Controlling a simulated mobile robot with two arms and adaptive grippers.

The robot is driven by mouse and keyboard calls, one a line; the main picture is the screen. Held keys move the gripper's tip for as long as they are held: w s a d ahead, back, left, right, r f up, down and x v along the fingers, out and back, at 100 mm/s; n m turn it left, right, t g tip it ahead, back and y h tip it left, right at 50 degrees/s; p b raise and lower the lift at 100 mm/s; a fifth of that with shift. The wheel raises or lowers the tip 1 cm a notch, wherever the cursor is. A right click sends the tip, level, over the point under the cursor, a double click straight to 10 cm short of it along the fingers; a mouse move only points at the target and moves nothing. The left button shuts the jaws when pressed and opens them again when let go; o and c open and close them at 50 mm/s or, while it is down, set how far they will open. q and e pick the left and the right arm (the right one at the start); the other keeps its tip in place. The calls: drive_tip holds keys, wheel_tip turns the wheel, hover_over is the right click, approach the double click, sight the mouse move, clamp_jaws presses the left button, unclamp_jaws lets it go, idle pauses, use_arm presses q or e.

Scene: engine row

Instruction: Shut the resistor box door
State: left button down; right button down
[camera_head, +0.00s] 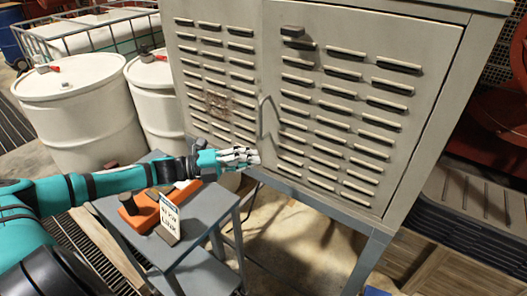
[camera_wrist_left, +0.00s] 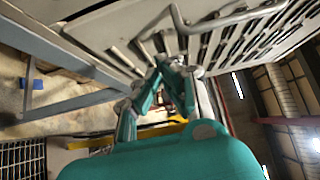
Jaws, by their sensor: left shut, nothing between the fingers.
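The resistor box (camera_head: 487,5) is a large beige metal cabinet on grey legs. Its front has a left louvred panel (camera_head: 258,60) and a wide right louvred door (camera_head: 425,45). A thin bent handle (camera_head: 262,118) is by the seam between them. I cannot tell whether the door sits fully flush. My left gripper (camera_head: 256,157) is shut and empty, low in front of the louvres, below the handle. In the left wrist view the gripper (camera_wrist_left: 170,62) points at the slotted front, with the handle (camera_wrist_left: 225,20) above it. Contact cannot be told. My right gripper is out of view.
A grey stand (camera_head: 212,205) under my left forearm carries an orange tool (camera_head: 142,218) and a white labelled tag (camera_head: 168,222). White drums (camera_head: 80,110) stand at the left. Dark slatted pallets (camera_head: 470,230) are at the right. Some floor below the box is open.

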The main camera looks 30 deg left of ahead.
use_arm(q)
drive_tip(key=shift+w+d+p, duration=0.2)
drive_tip(key=shift+w+p, duration=0.05)
drive_tip(key=shift+w, duration=0.6)
drive_tip(key=shift+w+d+p, duration=0.15)
drive_tip(key=shift+w+p, duration=0.15)
drive_tip(key=shift+w, duration=0.5)
drive_tip(key=shift+w+d+p, duration=0.2)
drive_tip(key=shift+w+p, duration=0.05)
drive_tip(key=shift+w, duration=0.6)
